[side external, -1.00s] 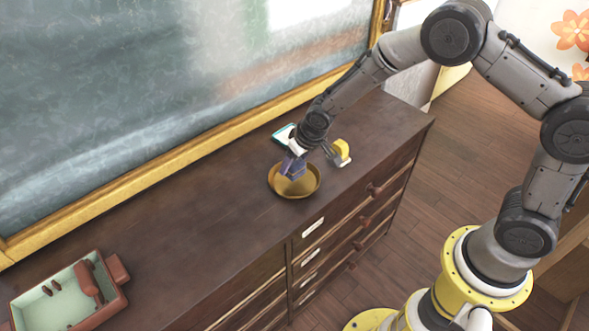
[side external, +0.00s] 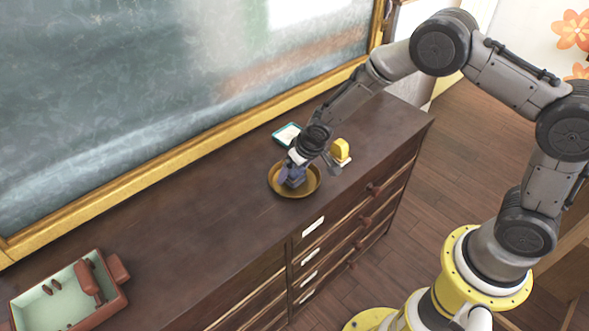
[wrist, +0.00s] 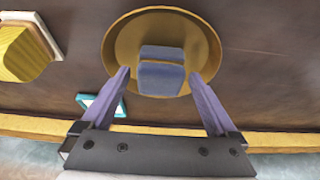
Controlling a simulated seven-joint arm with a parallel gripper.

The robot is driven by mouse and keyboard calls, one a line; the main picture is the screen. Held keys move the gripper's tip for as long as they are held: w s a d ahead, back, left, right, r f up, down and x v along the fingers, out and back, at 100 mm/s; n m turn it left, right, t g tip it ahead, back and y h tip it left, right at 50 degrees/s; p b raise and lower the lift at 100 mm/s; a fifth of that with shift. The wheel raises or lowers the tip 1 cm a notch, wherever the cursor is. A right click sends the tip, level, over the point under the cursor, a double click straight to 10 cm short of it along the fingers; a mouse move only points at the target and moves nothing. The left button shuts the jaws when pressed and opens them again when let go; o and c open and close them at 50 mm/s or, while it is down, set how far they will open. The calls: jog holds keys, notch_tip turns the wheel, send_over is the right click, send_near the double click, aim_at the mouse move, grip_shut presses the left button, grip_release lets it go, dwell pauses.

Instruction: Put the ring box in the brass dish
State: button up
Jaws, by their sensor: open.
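The brass dish (side external: 312,187) stands on the dresser top, and it also shows in the wrist view (wrist: 120,40). The blue-purple ring box (wrist: 162,78) lies inside the dish. In the side view the ring box (side external: 295,180) is partly hidden by my gripper. My gripper (wrist: 164,76) is open, with its two purple fingers apart on either side of the box and a visible gap to each. In the side view my gripper (side external: 290,175) is low over the dish.
A yellow object on a white base (side external: 341,152) stands close to the right of the dish. A teal-edged white tile (side external: 287,134) lies behind it. An open red-brown case (side external: 68,292) is at the far left. The dresser top between is clear.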

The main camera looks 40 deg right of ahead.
jog(key=shift+r, duration=0.1)
jog(key=v, duration=1.2)
jog(key=shift+r, duration=0.2)
jog(key=s+d+r, duration=0.4)
jog(key=s+r, duration=0.5)
jog(key=r, duration=0.4)
jog(key=s+d+r, duration=0.1)
jog(key=s+r, duration=0.1)
jog(key=s, duration=0.7)
jog(key=s+d+r+t, duration=0.1)
jog(key=s, duration=0.8)
jog(key=shift+d+r, duration=0.25)
jog(key=shift+r, duration=0.15)
jog(key=shift+w, duration=0.1)
